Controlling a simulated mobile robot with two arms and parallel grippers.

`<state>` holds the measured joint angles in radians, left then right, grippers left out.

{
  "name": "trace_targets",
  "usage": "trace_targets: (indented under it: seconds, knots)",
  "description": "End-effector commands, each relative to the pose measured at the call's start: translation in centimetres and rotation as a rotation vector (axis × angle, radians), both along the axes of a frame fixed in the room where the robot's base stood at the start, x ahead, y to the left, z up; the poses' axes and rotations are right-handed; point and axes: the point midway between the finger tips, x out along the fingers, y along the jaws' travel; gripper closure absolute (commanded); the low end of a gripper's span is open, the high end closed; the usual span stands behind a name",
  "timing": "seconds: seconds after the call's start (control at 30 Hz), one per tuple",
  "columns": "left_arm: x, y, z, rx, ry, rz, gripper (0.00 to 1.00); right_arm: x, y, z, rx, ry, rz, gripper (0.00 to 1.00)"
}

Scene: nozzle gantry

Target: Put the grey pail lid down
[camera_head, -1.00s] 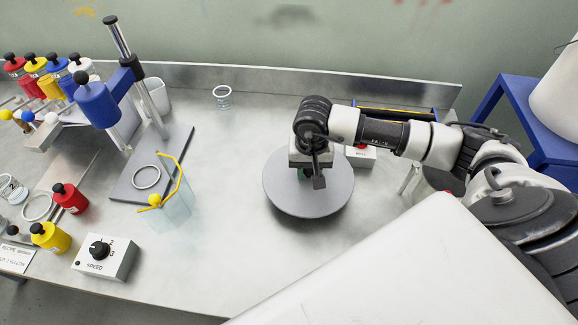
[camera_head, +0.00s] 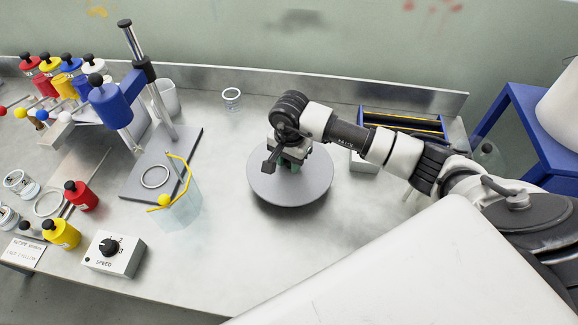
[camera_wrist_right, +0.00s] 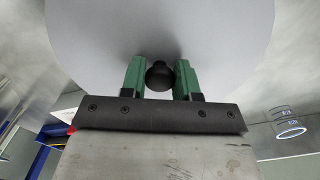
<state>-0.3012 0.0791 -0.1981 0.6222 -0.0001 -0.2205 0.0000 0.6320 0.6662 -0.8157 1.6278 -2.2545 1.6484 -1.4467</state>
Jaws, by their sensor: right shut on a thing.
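The grey pail lid (camera_head: 290,190) is a round flat disc over the middle of the metal bench. In the right wrist view the lid (camera_wrist_right: 95,40) fills the upper part, with its black knob (camera_wrist_right: 159,76) between the green fingers. My right gripper (camera_head: 291,164) is shut on that knob from above and hides part of the lid's top. The lid looks level, with a shadow along its front edge. I cannot tell whether it touches the bench. My left gripper is not in view.
Left of the lid stand a clear beaker (camera_head: 182,205) with a yellow rod, a blue-headed stand (camera_head: 112,105) and a speed box (camera_head: 114,256). The bench in front of the lid is clear.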

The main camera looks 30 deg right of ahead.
Motion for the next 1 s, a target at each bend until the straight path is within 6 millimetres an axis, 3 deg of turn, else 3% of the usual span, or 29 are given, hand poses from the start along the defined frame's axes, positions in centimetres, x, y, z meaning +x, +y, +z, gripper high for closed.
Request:
trace_targets:
  seconds: [0.33,0.7,0.73,0.87,1.0]
  knots:
    - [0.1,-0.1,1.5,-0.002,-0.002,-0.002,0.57,0.0,0.2,-3.9,0.000,0.001,-0.002,0.97]
    - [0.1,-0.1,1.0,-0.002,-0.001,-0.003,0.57,0.0,0.2,-4.5,-0.002,-0.001,0.001,0.97]
    - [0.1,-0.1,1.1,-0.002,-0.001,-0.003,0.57,0.0,0.2,-4.4,-0.001,-0.001,0.001,0.66]
    - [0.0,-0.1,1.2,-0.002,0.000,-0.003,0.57,0.0,0.2,-4.4,-0.001,-0.001,0.001,0.46]
    - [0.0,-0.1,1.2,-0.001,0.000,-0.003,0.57,0.0,0.2,-4.4,-0.001,-0.001,0.001,0.44]
